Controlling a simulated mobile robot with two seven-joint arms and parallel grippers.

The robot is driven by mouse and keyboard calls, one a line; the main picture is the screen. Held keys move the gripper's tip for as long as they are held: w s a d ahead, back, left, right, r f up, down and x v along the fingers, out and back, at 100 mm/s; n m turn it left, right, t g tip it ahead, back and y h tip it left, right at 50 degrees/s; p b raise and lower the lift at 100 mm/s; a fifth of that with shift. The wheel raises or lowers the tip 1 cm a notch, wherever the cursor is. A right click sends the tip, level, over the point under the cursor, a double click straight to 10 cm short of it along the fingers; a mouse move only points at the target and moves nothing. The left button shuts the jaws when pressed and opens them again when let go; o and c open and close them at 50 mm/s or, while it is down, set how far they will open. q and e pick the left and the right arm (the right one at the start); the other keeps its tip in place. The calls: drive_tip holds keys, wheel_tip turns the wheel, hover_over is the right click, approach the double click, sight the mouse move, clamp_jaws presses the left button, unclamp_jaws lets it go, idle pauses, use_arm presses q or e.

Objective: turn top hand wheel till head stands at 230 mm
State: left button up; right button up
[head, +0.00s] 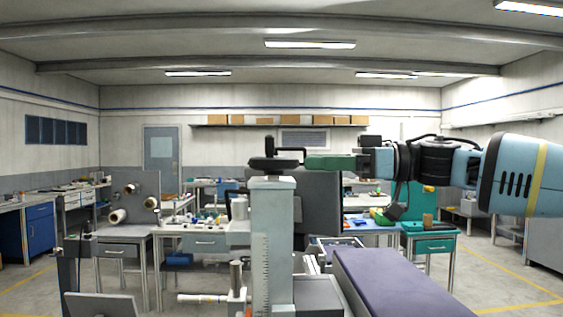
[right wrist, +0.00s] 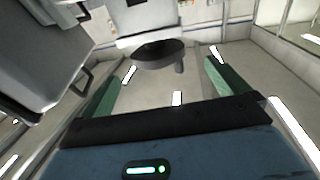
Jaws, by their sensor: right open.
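The dark top hand wheel (head: 273,164) sits on a pale column (head: 272,215) in the middle of the head view, with a black crank grip standing at its rim. A vertical scale runs down the column; its figures are too small to read. A light grey block (head: 238,232), perhaps the head, juts from the column's left side. My right gripper (head: 309,162), with green fingers, comes in from the right at wheel height. In the right wrist view, the open fingers (right wrist: 169,68) point at the wheel (right wrist: 160,54), with nothing gripped between them. My left gripper is not in view.
A purple-topped bench (head: 395,287) lies right of the column. A dark panel (head: 322,200) stands behind it. A white-handled bar (head: 203,298) sticks out low on the left. Workbenches with small parts stand further back, with open floor on both sides.

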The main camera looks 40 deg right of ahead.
sight(282, 162)
drive_tip(key=shift+x, duration=3.6)
drive_tip(key=shift+w+d, duration=0.1)
drive_tip(key=shift+d, duration=0.05)
drive_tip(key=c, duration=1)
